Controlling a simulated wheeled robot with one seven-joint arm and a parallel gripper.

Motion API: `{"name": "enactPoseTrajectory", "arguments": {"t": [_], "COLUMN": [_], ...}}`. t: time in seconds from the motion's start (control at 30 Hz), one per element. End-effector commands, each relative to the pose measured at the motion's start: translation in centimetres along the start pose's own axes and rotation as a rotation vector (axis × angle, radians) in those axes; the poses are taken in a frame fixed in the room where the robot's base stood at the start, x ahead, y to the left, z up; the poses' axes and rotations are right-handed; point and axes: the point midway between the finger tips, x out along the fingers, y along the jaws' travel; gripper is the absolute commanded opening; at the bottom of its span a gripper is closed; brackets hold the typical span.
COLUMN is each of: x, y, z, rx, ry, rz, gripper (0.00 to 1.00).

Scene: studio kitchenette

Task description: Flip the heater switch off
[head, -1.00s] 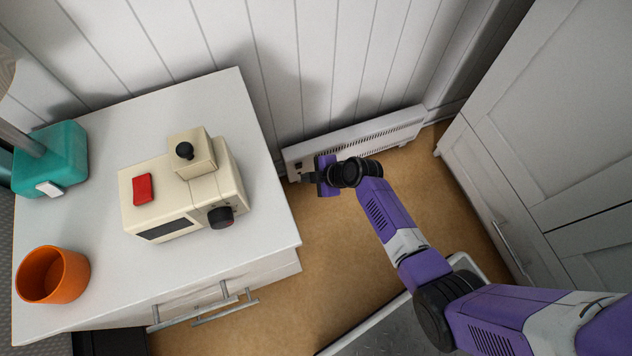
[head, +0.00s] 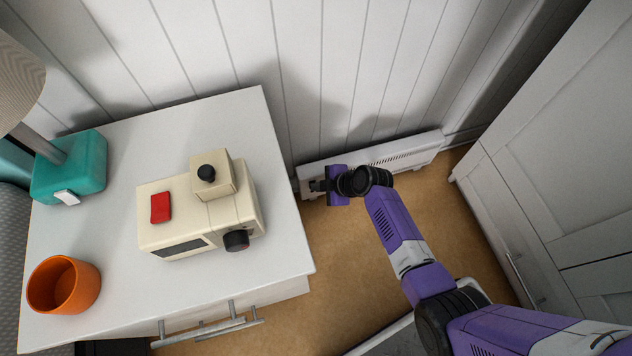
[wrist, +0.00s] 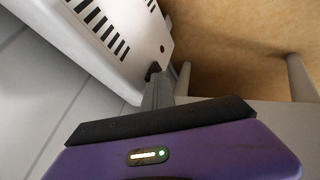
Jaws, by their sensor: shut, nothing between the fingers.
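The heater (head: 418,150) is a long, low white unit with dark vent slots, standing against the wall on the floor. In the wrist view its white end (wrist: 125,60) fills the upper left. A small dark switch (wrist: 153,69) sits on that end, right at my fingertips; which way it is tipped is too small to tell. My gripper (head: 315,186) is at the heater's left end and covers the switch in the head view. In the wrist view my gripper (wrist: 157,88) has its fingers together and empty, appearing to touch or nearly touch the switch.
A white cabinet (head: 270,130) on the left carries a cream appliance (head: 215,215), an orange cup (head: 62,286) and a teal lamp (head: 80,170). White cupboards (head: 560,140) stand on the right. Brown floor (head: 345,250) lies open between them.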

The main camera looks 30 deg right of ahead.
Motion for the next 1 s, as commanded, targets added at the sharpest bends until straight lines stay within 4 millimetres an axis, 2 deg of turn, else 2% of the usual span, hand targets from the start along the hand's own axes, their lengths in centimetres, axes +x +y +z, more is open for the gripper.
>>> {"name": "enactPoseTrajectory", "arguments": {"t": [0.6, 1.0], "x": [-1.2, -1.2], "y": [0.7, 0.5], "z": [-0.7, -0.9], "rx": [-0.001, -0.002], "ry": [0.0, 0.0], "rz": [0.001, 0.0], "gripper": [0.0, 0.0]}}
